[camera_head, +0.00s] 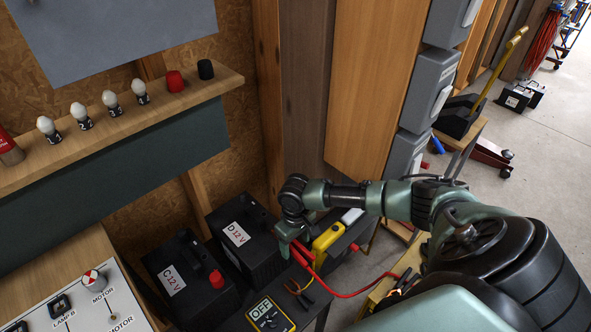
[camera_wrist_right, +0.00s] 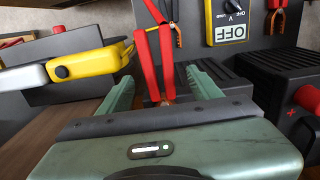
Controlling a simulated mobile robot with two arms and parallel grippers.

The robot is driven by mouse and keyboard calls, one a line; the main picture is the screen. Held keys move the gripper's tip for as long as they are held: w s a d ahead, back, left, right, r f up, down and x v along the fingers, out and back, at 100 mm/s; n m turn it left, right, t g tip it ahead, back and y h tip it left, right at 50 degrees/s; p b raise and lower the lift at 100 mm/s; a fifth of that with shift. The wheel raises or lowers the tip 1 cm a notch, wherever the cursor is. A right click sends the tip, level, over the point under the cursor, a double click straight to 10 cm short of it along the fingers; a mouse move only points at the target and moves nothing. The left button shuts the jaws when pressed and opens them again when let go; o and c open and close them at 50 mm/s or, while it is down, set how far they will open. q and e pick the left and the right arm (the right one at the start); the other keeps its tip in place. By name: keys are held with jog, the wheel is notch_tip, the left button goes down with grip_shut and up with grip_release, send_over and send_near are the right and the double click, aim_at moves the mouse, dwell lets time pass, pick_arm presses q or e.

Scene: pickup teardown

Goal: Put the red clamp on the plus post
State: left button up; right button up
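The red clamp (camera_wrist_right: 166,55) shows in the right wrist view between the two fingers of my right gripper (camera_wrist_right: 160,82). A gap shows beside the right finger, so the gripper looks open around the clamp. In the head view the gripper (camera_head: 292,250) points down just right of battery D (camera_head: 228,238), with the red clamp (camera_head: 304,254) beside it. A red post (camera_wrist_right: 307,98) with a plus mark shows on a black battery at the right of the wrist view. Battery C (camera_head: 168,281) has a red post (camera_head: 217,279). My left gripper is not visible.
A yellow-and-black device (camera_head: 326,238) stands close to the right of the gripper. A red cable (camera_head: 365,292) runs right. A wooden shelf (camera_head: 120,125) with bulbs and caps is at left.

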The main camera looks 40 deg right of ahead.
notch_tip(320, 180, up, 8)
dwell(0.5)
